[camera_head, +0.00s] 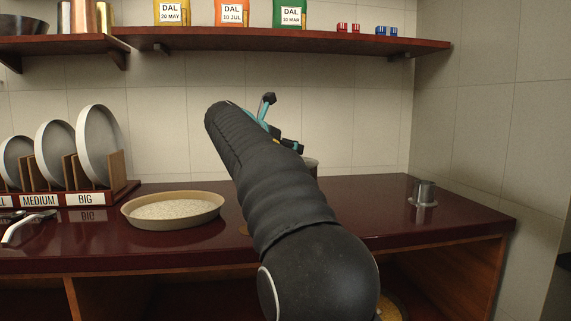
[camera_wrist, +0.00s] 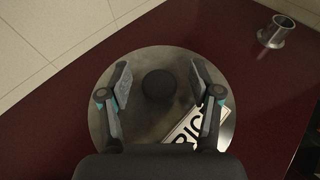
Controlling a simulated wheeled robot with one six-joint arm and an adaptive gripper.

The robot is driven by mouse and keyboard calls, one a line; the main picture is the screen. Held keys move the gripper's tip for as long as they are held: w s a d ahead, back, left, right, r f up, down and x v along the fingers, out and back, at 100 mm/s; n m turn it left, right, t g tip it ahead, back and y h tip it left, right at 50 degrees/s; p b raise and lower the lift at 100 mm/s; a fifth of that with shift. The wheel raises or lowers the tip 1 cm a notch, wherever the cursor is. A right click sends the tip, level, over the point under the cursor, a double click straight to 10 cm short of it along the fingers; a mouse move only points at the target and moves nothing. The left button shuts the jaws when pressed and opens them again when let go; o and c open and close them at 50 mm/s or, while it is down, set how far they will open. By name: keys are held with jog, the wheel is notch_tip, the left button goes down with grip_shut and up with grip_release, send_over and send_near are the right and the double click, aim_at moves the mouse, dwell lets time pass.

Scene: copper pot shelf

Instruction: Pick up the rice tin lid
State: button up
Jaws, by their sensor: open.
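The rice tin lid (camera_wrist: 150,60) is a round grey metal disc with a black knob (camera_wrist: 157,85) in its middle. A white label reading "RIC" (camera_wrist: 186,128), its end cut off by a finger, shows at the lid's lower right. My gripper (camera_wrist: 160,78) is open above the lid, with one finger to each side of the knob in the picture and gaps between. In the head view my gripper (camera_head: 279,122) is mostly behind my dark arm. A small part of a grey rim, likely the tin (camera_head: 312,163), shows beside the arm.
A small metal cup (camera_head: 424,192) stands on the counter to the right. A shallow tan dish (camera_head: 172,211) with pale grains lies left of my arm. A rack (camera_head: 122,186) with upright plates stands farther left. A shelf (camera_head: 300,41) with DAL packets runs above.

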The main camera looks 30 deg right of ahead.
grip_shut()
